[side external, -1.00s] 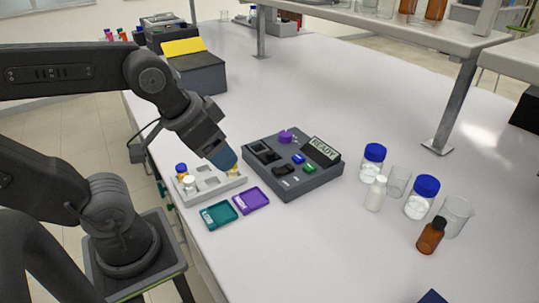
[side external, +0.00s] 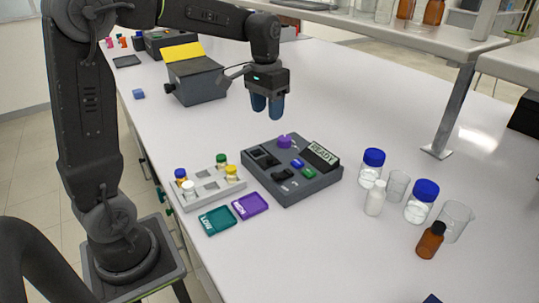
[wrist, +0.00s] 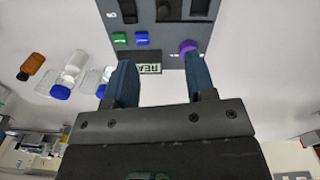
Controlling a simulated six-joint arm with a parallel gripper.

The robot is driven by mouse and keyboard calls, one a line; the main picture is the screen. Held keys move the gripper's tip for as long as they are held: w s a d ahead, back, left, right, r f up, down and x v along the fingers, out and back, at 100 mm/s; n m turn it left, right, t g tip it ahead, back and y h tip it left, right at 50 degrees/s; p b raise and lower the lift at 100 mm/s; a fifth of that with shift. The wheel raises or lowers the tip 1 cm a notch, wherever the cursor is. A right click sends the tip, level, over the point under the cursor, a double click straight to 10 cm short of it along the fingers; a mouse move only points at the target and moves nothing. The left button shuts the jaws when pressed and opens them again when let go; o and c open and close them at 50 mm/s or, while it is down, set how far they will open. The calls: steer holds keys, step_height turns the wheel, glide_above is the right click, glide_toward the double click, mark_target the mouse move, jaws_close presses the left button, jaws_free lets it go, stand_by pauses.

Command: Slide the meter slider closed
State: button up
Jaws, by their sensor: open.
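The grey meter box (side external: 318,184) lies on the bench, its tilted screen (side external: 322,155) reading READY. Its top has dark recessed parts (side external: 263,155) at the left, a black raised part (side external: 283,174) near the front, a purple knob (side external: 284,141), a blue button (side external: 297,163) and a green button (side external: 309,172). I cannot tell which dark part is the slider or how it is set. My gripper (side external: 267,108) is open and empty, pointing down above and behind the meter. In the wrist view, the meter box (wrist: 155,28) lies beyond my fingers (wrist: 160,78), with its screen partly hidden.
A grey rack (side external: 207,187) with several capped vials stands left of the meter. Bottles and beakers, including a blue-capped bottle (side external: 372,166), stand at right. A dark box with a yellow top (side external: 195,80) stands behind.

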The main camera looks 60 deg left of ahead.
mark_target(269, 157)
steer(key=f, duration=1.4)
steer(key=shift+w+a+f, duration=0.1)
steer(key=shift+w+f, duration=0.05)
steer(key=shift+w, duration=0.2)
jaws_close()
